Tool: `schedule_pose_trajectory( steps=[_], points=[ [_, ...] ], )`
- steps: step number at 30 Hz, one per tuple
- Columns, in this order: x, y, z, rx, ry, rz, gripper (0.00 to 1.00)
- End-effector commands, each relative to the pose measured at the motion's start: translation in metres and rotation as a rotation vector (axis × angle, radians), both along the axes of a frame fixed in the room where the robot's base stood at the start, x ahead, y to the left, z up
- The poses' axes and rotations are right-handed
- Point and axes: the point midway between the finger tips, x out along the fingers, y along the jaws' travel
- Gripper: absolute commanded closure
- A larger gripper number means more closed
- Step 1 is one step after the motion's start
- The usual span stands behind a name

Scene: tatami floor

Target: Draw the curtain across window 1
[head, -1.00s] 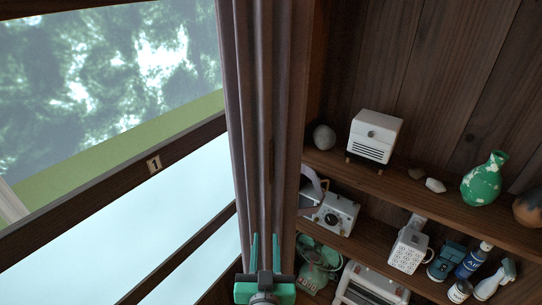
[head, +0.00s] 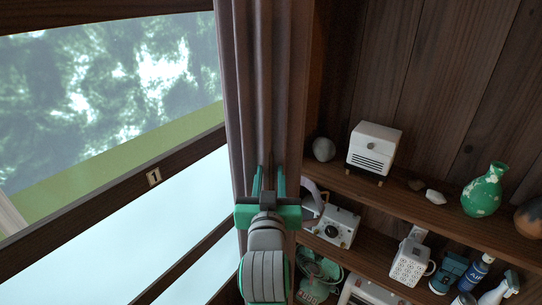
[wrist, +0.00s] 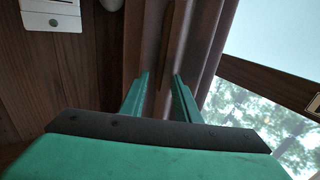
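The curtain (head: 262,80) is a brown, gathered bundle of folds hanging at the right edge of window 1 (head: 110,110). The window has dark wooden bars and a label "1" on the middle bar. My gripper (head: 268,178) is in front of the curtain's lower visible part, its two green fingers apart and pointing at the folds. In the wrist view the open fingers (wrist: 160,88) are on either side of a fold of the curtain (wrist: 172,40). I cannot tell whether they touch the cloth.
Wooden shelves (head: 400,205) stand close on the right, holding a white box-like device (head: 374,148), a green vase (head: 484,190), a mug (head: 411,262), bottles and other items. The space before the window panes on the left is clear.

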Motion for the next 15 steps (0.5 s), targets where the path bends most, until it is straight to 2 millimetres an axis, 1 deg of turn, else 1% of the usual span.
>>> schedule_pose_trajectory(
  steps=[3,9,15],
  points=[
    [0.022,-0.001,0.000,0.000,0.001,-0.001,0.71],
    [0.056,-0.002,0.000,0.000,0.000,0.000,0.71],
    [0.079,-0.003,0.000,0.000,0.000,0.001,0.71]
  ],
)
